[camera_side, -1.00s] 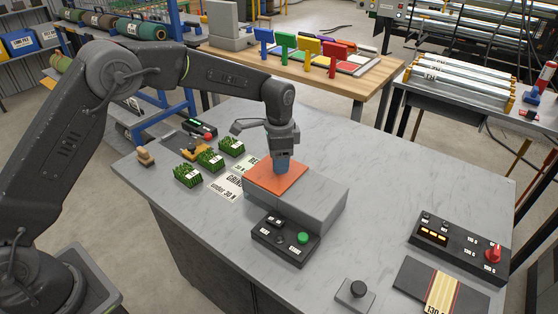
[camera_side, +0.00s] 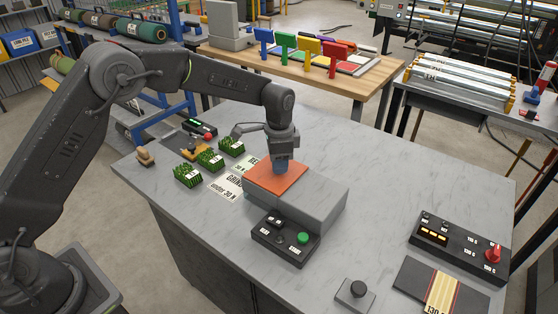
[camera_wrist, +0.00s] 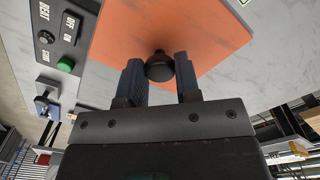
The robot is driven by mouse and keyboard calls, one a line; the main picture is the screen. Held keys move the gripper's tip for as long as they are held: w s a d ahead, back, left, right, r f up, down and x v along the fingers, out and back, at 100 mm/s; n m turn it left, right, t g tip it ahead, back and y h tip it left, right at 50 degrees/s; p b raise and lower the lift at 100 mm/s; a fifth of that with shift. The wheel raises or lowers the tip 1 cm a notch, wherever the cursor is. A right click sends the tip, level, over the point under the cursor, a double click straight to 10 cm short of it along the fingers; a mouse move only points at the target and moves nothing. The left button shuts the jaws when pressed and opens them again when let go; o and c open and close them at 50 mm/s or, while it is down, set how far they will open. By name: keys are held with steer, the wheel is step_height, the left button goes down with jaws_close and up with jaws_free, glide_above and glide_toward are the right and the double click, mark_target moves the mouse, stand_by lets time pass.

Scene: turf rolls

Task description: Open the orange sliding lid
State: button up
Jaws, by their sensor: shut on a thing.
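The orange sliding lid (camera_side: 262,180) lies flat on top of a grey box (camera_side: 322,207) near the middle of the table. In the wrist view the lid (camera_wrist: 225,35) carries a dark round knob (camera_wrist: 160,68). My gripper (camera_side: 280,171) points down over the lid. In the wrist view my gripper (camera_wrist: 159,76) has its two blue fingers on either side of the knob, shut on it. The fingers hide the knob in the side view. The inside of the box is hidden under the lid.
A control box with a green button (camera_side: 303,238) stands close in front of the grey box. Several turf pieces (camera_side: 210,159) and printed cards (camera_side: 228,185) lie to the left. A dark panel (camera_side: 459,247) is at the right.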

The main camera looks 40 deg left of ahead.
steer(key=d, duration=1.1)
steer(key=shift+d, duration=0.35)
jaws_close()
steer(key=o, duration=1)
jaws_free()
steer(key=shift+r, duration=0.1)
step_height(320, 180, up, 14)
steer(key=shift+f, duration=0.15)
steer(key=shift+a, duration=0.1)
